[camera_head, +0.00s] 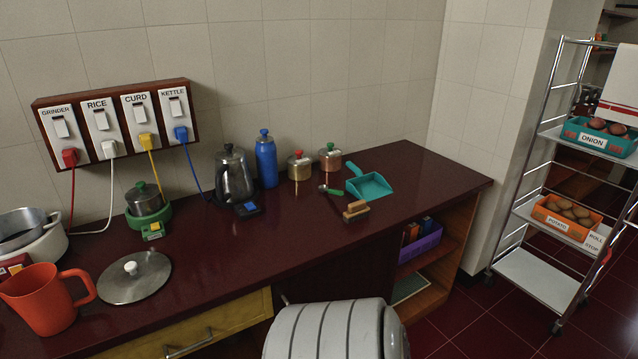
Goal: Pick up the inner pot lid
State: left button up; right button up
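A round, flat steel lid with a white knob (134,277) lies on the dark red counter (225,290), near its front edge at the left. It looks like the inner pot lid. An open steel inner pot (20,232) sits in a white cooker (45,250) at the far left edge, partly cut off by the frame. Nothing touches the lid from above. Neither of my grippers shows in this view.
An orange jug (45,300) stands just left of the lid. Behind are a small lidded pot on a green base (145,203), a kettle (234,175) and a blue bottle (266,160). A grey ribbed rounded body (325,330) is in front. Counter right of the lid is clear.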

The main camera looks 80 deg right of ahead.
aim_at(134, 276)
jog(key=z, duration=1.4)
jog(key=i+u, duration=0.2)
jog(key=k, duration=0.05)
